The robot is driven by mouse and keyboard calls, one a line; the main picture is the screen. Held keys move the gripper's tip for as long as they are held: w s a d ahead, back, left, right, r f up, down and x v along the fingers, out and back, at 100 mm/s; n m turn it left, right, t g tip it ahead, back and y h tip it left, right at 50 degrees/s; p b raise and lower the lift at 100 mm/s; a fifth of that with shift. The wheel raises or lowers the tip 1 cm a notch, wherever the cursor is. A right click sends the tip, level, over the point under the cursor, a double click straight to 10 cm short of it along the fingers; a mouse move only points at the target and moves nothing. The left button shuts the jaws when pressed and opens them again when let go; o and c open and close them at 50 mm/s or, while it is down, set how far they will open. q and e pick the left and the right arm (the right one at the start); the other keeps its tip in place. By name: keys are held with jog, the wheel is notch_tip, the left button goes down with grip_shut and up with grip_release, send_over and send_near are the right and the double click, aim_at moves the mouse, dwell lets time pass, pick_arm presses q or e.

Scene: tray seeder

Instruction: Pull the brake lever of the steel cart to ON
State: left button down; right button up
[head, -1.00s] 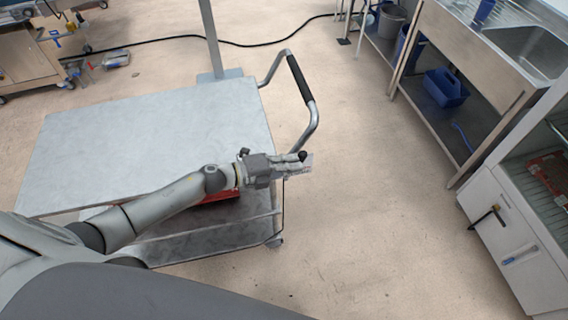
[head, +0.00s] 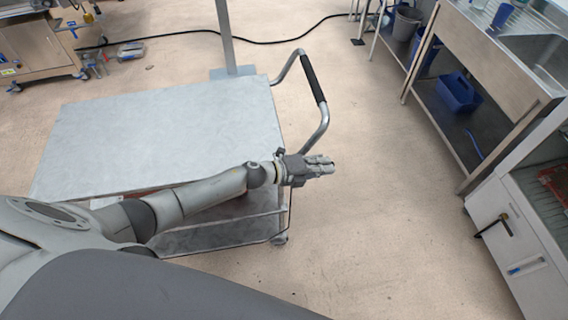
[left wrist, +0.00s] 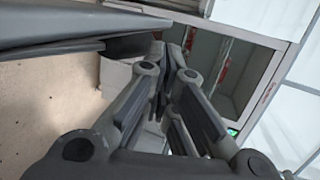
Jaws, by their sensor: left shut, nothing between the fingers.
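The steel cart (head: 180,135) has a flat grey top, a lower shelf and a push handle with a black grip (head: 313,80) on its right end. My left arm reaches across the cart's near side. My left gripper (head: 328,165) is just beyond the cart's right end, below the foot of the handle. It is shut and empty; its fingers also show close together in the left wrist view (left wrist: 172,62). I cannot make out the brake lever now; the gripper or arm may be hiding it. My right gripper is not in view.
A steel sink bench (head: 490,60) with a blue caddy (head: 458,92) on its lower shelf stands at the right. A white cabinet (head: 500,235) is at the near right. A post (head: 226,40) rises behind the cart. The floor between cart and bench is clear.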

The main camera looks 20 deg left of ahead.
pick_arm(q)
jog(key=shift+w+d+f+g+y+p, duration=0.1)
jog(key=shift+d+f+g+y+p, duration=0.05)
jog(key=shift+f+g+y+p, duration=0.2)
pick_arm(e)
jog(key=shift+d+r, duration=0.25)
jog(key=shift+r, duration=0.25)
